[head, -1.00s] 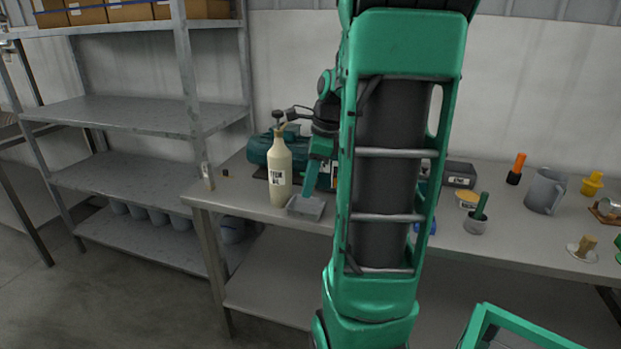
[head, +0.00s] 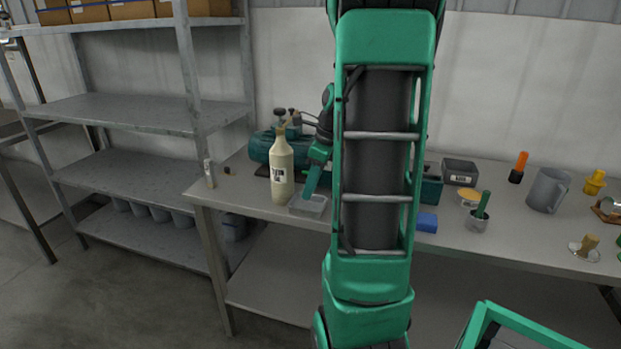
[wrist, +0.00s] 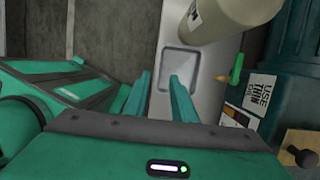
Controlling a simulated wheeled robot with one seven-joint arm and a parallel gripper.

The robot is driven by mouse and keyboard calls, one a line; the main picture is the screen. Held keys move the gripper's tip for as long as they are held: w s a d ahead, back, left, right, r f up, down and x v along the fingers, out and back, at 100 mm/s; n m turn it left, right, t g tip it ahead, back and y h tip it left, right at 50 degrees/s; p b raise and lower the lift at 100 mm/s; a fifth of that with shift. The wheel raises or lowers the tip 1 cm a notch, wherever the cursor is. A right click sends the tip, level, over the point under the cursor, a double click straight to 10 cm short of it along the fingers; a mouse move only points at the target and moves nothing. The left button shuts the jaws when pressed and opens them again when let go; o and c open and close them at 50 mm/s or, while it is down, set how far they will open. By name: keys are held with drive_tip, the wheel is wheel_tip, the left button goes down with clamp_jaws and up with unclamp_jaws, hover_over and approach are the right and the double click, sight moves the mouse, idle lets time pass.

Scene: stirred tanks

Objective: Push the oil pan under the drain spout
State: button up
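The oil pan (head: 309,207) is a small shallow grey tray at the table's front edge, right of the cream bottle (head: 282,170). It also shows in the wrist view (wrist: 180,68), just beyond my fingertips. My gripper (wrist: 161,78) is open, with a narrow empty gap between its green fingers. In the head view, a green finger comes down close to the pan; I cannot tell whether it touches. A small brass spout with a green handle (wrist: 235,72) sticks out of the teal machine (wrist: 262,90), right of the pan in the wrist view. My arm hides much of the machine in the head view.
The cream bottle stands close to the pan. A small cylinder (head: 209,174) stands at the table's left end. A blue block (head: 426,222), a green-handled brush in a cup (head: 479,215) and a grey mug (head: 546,190) are on the right. Metal shelving (head: 120,112) stands at the left.

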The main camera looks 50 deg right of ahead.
sight(304, 205)
drive_tip(key=x, duration=0.7)
drive_tip(key=shift+f, duration=0.1)
drive_tip(key=shift+c, duration=0.7)
clamp_jaws()
